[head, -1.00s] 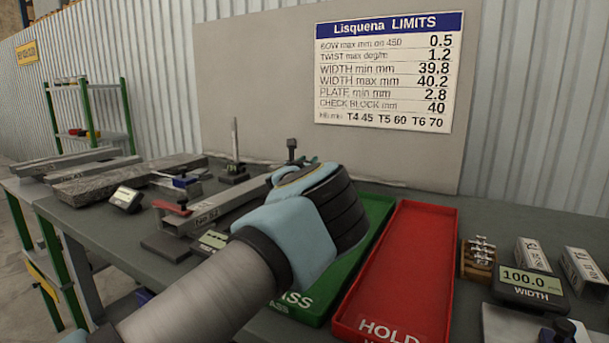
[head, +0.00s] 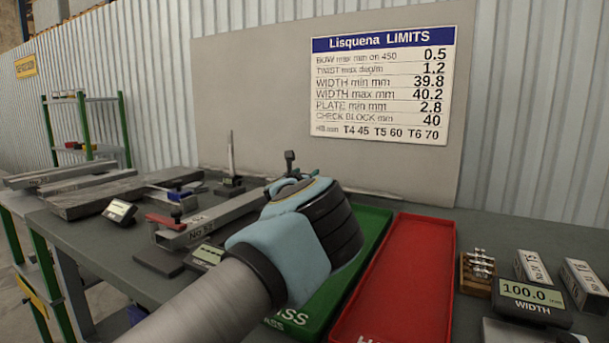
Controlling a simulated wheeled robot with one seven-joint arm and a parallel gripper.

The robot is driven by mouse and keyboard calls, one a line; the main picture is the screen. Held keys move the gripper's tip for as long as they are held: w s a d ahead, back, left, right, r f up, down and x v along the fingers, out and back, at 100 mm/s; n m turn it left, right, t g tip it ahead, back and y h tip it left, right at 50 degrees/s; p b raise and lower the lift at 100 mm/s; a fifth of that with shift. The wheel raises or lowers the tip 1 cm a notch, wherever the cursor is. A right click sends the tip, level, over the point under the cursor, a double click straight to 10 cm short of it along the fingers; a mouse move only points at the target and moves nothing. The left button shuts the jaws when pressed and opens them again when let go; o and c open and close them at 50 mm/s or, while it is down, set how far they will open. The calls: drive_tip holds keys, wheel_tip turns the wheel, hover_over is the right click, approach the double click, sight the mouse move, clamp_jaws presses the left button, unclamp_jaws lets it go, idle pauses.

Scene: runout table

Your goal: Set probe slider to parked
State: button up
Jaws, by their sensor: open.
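I cannot tell which part is the probe slider. A dark upright block on a stem (head: 289,160) stands at the far end of a grey bar marked No 32 (head: 222,215); its lower part is hidden by my wrist. A thin vertical rod on a dark base (head: 231,165) stands left of it. A red clamp-like piece (head: 165,221) lies at the bar's near end, and a blue-topped piece (head: 180,195) sits behind that. My arm reaches in from the bottom, and its wrist covers the middle of the bench. My gripper's fingers do not show.
A WIDTH display (head: 532,298) and several small blocks stand at the right. A small meter (head: 120,211) and grey slabs lie left. A limits board (head: 382,90) hangs behind.

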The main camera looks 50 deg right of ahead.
drive_tip(key=b+v, duration=0.3)
drive_tip(key=v, duration=0.7)
drive_tip(key=shift+s+a, duration=0.2)
drive_tip(key=shift+a, duration=0.15)
